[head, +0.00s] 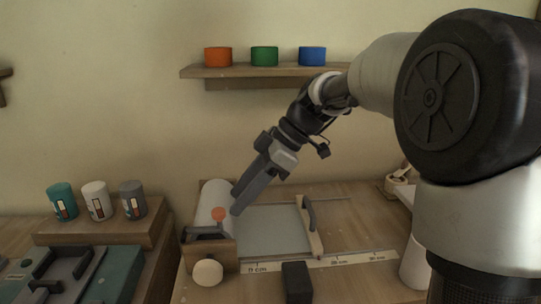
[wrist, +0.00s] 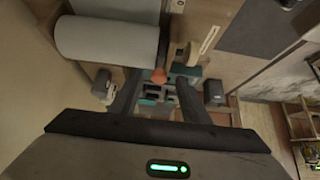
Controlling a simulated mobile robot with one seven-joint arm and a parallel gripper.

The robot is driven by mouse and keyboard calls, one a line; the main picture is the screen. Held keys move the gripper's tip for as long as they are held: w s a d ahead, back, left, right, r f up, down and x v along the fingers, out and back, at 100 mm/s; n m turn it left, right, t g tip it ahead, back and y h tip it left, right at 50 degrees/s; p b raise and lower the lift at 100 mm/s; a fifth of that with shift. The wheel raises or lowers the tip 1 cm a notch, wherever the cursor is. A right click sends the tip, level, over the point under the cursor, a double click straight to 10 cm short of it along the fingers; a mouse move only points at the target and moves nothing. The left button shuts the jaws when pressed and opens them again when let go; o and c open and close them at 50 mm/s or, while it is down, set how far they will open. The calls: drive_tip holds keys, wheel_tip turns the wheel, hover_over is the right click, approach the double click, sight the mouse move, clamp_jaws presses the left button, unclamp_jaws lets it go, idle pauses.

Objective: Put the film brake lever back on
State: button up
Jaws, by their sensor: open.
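A small orange knob (head: 218,213) sits by the near end of a white roll (head: 213,194). In the wrist view the orange piece (wrist: 159,75) lies between my finger ends, nearer the left finger, beside the roll (wrist: 105,41). I cannot tell whether it belongs to the film brake lever. A dark bar-like part (head: 204,233) is on the wooden end block (head: 222,256) below it. My gripper (head: 237,205) points down beside the roll, open, with nothing visibly held. In the wrist view my gripper (wrist: 159,82) has its fingers apart; exact contact with the orange piece is unclear.
A wooden board with a grey-green sheet (head: 272,231), a crossbar (head: 309,227) and a ruler strip (head: 335,261) lies to the right. A black block (head: 297,282) stands in front. Three cans (head: 97,201) stand on a raised wooden box at left. A shelf (head: 260,71) holds coloured rolls.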

drive_tip(key=p+v, duration=0.2)
drive_tip(key=v, duration=1)
drive_tip(key=shift+d, duration=0.2)
drive_tip(key=shift+r, duration=0.1)
drive_tip(key=s+d+f+m+t+h, duration=0.2)
drive_tip(key=s+f+m+h, duration=0.1)
drive_tip(key=s+m, duration=0.35)
drive_tip(key=s+d+f+m+t+h, duration=0.2)
drive_tip(key=s+f+m, duration=0.1)
drive_tip(key=s+m, duration=0.3)
drive_tip(key=s+d+f+m+t+h, duration=0.1)
drive_tip(key=s+d+f+m+h, duration=0.2)
drive_tip(key=s+m, duration=0.35)
wheel_tip(320, 180, up, 20)
drive_tip(key=s+n+p, duration=0.1)
drive_tip(key=p, duration=2)
drive_tip(key=shift+s+t, duration=0.3)
drive_tip(key=shift+s, duration=0.05)
